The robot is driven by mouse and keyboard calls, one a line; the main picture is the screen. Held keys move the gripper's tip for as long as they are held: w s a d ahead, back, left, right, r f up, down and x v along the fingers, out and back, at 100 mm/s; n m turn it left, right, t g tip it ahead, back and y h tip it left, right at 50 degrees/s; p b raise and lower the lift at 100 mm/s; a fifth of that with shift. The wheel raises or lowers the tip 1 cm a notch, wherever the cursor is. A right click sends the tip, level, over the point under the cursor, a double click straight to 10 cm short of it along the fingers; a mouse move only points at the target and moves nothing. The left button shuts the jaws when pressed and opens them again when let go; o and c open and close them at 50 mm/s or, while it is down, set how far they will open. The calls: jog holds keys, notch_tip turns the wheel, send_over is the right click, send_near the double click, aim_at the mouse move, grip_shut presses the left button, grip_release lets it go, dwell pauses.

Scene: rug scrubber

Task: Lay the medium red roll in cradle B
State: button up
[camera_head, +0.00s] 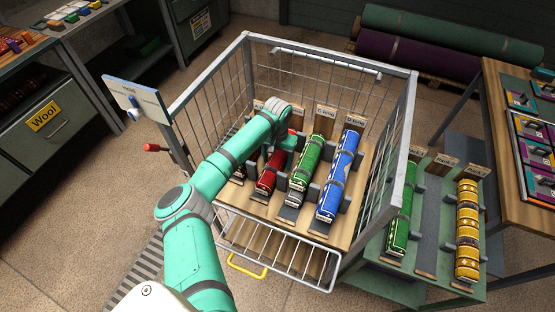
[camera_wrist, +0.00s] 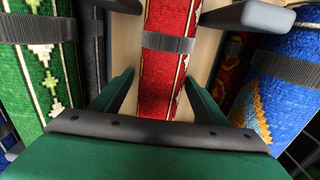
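A red patterned roll (camera_head: 268,172) with a grey band lies in a cradle inside the wire cart, partly hidden by my arm. In the wrist view the red roll (camera_wrist: 168,75) runs between the two fingers of my gripper (camera_wrist: 161,95). The fingers are apart, with a gap on each side of the roll. A green roll (camera_head: 306,163) and a blue roll (camera_head: 340,172) lie to its right in the cart.
A green bench (camera_head: 427,285) to the right holds a green roll (camera_head: 401,222) and a yellow roll (camera_head: 468,228), with an empty cradle (camera_head: 430,225) between them. A table (camera_head: 510,130) with samples stands far right.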

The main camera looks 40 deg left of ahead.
aim_at(277, 156)
jog(key=shift+r, duration=0.1)
notch_tip(277, 156, up, 12)
jog(key=shift+r, duration=0.1)
dwell(0.6)
dwell(0.4)
